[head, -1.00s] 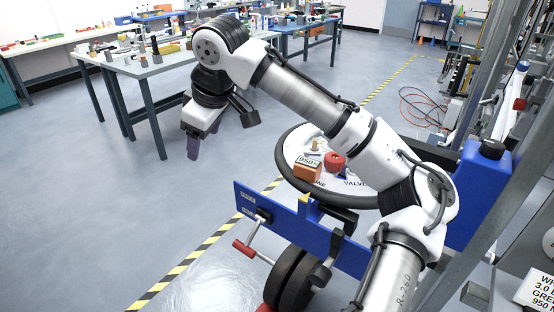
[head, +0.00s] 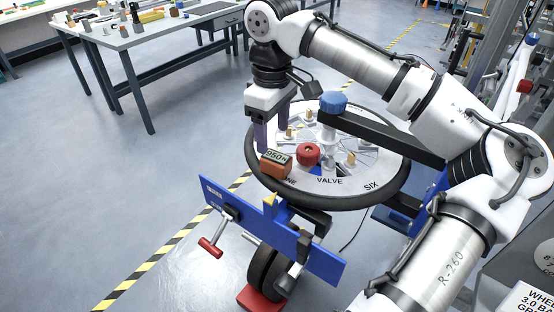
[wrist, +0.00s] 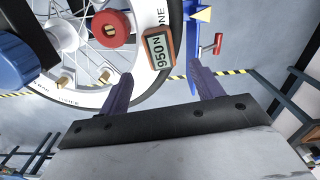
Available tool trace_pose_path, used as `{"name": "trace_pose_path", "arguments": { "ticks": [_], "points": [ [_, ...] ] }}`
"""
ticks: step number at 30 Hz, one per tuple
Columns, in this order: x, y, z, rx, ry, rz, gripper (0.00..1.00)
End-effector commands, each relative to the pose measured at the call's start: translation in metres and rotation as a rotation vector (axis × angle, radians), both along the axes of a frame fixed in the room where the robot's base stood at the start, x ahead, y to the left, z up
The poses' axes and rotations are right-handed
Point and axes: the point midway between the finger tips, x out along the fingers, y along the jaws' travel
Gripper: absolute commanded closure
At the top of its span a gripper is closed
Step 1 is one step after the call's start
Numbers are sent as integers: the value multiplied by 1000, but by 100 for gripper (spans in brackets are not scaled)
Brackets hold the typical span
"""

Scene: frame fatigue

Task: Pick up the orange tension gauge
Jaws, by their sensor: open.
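The orange tension gauge (head: 275,167), with a pale display reading 950N, sits on the near-left part of the wheel's round white plate, close to the black rim. My gripper (head: 271,134) points down over the left side of the wheel, just behind and above the gauge in the head view. Its two dark purple fingers are apart with nothing between them. In the wrist view the gauge (wrist: 158,48) shows beyond the fingertips, between their lines. My gripper (wrist: 162,78) does not visibly touch it.
A red knob (head: 308,154) sits right beside the gauge. A blue knob (head: 333,103) on a dark arm and several brass fittings stand over the wheel (head: 398,175). A blue bar (head: 240,222) with a red-handled crank is in front. Open floor lies to the left.

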Motion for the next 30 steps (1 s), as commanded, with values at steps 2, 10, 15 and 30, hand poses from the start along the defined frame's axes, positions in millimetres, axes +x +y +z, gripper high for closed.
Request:
{"name": "trace_pose_path", "arguments": {
  "ticks": [2, 10, 15, 30],
  "points": [
    [0, 0, -11, -2, 0, 0, 35],
    [-2, -2, -31, -1, 0, 0, 35],
    [-8, -8, -54, -2, 0, 0, 35],
    [-6, -6, -77, 1, -3, 0, 45]
  ]
}}
